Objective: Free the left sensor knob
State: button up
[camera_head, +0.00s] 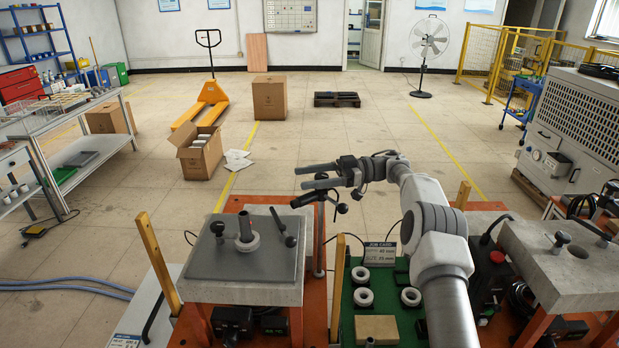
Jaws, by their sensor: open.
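My gripper (301,178) is open and empty, its fingers pointing left above the right rear edge of the left heater. A dark bar (306,199) with a black ball knob (342,208) shows just below the fingers, near the top of an upright post (320,240); contact cannot be told. On the left heater's grey plate (235,268) stand a round black knob (217,229), a black lever-like piece (283,227) and a metal ring (247,241) around a post. I cannot tell which black knob is the left sensor's.
A green tray (347,325) with several pale rings and a job card (380,254) lies right of the left heater. A second heater (550,260) stands at the right. A yellow post (158,262) rises at the left. The floor beyond is largely open.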

aim_at(322, 175)
notch_tip(322, 175, up, 4)
jog(key=shift+r+b, duration=0.2)
jog(key=shift+b, duration=0.2)
jog(key=s+d+r, duration=0.3)
jog(key=d+r, duration=0.3)
jog(key=d, duration=0.5)
jog(key=shift+s+r, duration=0.2)
jog(key=shift+r, duration=0.1)
jog(key=shift+b, duration=0.35)
jog(key=s+d+f+m+t+h+b, duration=0.1)
jog(key=s+f+m+t+h+b, duration=0.2)
jog(key=s+f+m+t+b, duration=0.5)
jog(key=s+d+f+m+t+h+b, duration=0.1)
jog(key=d+f+m+t+h+b, duration=0.15)
jog(key=m+t, duration=0.6)
jog(key=w+a+n+t, duration=0.1)
jog(key=w+a, duration=0.2)
jog(key=w, duration=0.1)
jog(key=w+a+n, duration=0.1)
jog(key=w+a, duration=0.3)
jog(key=w, duration=0.1)
jog(key=w+a+n+t+h+p, duration=0.1)
jog(key=w+a, duration=0.3)
jog(key=shift+w+a+f+t, duration=0.15)
jog(key=shift+a+f+t, duration=0.1)
jog(key=shift+f+t, duration=0.1)
